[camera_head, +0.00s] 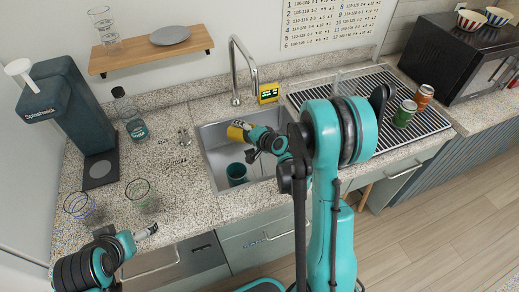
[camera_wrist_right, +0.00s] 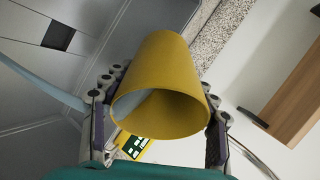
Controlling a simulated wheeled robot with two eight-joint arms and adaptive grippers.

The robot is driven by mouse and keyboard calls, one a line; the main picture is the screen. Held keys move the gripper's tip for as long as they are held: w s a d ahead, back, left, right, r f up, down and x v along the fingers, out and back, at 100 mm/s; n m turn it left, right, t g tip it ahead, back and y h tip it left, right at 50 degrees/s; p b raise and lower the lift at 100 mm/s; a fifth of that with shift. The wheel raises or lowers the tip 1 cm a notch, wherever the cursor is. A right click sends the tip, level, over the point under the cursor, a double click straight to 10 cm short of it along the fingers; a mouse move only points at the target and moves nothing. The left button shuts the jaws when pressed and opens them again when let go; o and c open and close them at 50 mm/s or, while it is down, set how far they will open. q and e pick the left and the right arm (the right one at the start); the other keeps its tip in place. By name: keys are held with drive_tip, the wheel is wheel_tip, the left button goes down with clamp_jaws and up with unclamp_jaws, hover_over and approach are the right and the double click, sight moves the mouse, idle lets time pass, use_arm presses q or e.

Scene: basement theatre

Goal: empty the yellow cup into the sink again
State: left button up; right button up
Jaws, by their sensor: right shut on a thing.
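The yellow cup (camera_head: 237,131) is held above the sink (camera_head: 214,147) in the head view, tipped well over onto its side. In the right wrist view the yellow cup (camera_wrist_right: 165,75) sits between the two fingers, its open mouth towards the camera. A pale patch shows inside; I cannot tell whether it is liquid. My right gripper (camera_head: 258,138) is shut on the cup; its fingers (camera_wrist_right: 160,115) flank it in the wrist view. My left gripper (camera_head: 148,231) is low over the front left counter, away from the cup; its opening is unclear.
A teal cup (camera_head: 236,173) stands in the sink. The tap (camera_head: 236,70) rises behind it, beside a small yellow display (camera_head: 268,93). Glasses (camera_head: 139,192), a soap bottle (camera_head: 130,117) and a dispenser (camera_head: 65,105) are left. Two cans (camera_head: 405,113) stand on the rack right.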

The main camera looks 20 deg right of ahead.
sight(247, 138)
drive_tip(key=shift+s+d+r+t+y+b, duration=0.1)
drive_tip(key=shift+r+t+y+b, duration=0.3)
drive_tip(key=shift+t+b, duration=0.95)
drive_tip(key=shift+s+d+r+m+t+y+b, duration=0.3)
drive_tip(key=shift+s+d+r+m+b, duration=0.25)
drive_tip(key=shift+b, duration=1.35)
drive_tip(key=shift+s+a+r+t+b, duration=0.1)
drive_tip(key=shift+s+r+t+b, duration=0.15)
drive_tip(key=shift+t+b, duration=0.65)
